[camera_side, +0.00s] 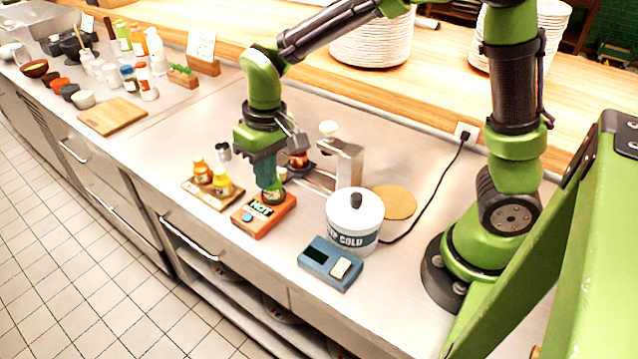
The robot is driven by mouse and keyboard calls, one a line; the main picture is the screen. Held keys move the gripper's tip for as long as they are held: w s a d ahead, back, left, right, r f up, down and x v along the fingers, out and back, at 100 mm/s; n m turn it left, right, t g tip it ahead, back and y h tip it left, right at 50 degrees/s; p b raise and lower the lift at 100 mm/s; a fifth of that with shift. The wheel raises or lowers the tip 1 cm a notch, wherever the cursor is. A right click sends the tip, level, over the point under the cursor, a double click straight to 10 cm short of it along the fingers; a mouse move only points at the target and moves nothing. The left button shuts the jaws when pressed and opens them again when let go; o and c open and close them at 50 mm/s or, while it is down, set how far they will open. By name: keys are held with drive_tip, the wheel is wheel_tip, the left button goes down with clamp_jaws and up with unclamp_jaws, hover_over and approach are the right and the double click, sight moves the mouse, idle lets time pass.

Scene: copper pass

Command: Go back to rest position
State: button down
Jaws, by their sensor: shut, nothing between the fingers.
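My green arm reaches in from the right, and my gripper (266,180) points down over the counter. Its teal fingers are shut and hold nothing.
A wooden tray (194,191) with small orange- and yellow-labelled bottles is left of the device. Stacked plates (370,45) stand behind.

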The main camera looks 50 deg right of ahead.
drive_tip(key=s+d+r+m+t+y, duration=0.1)
drive_tip(key=s+d+r+m+t, duration=0.2)
drive_tip(key=s+d+r+t, duration=0.3)
drive_tip(key=s+d+r, duration=0.3)
drive_tip(key=s+r, duration=0.2)
drive_tip(key=s, duration=0.2)
drive_tip(key=shift+r+t, duration=0.15)
drive_tip(key=shift+t, duration=0.15)
drive_tip(key=shift+s, duration=0.1)
idle(1.4)
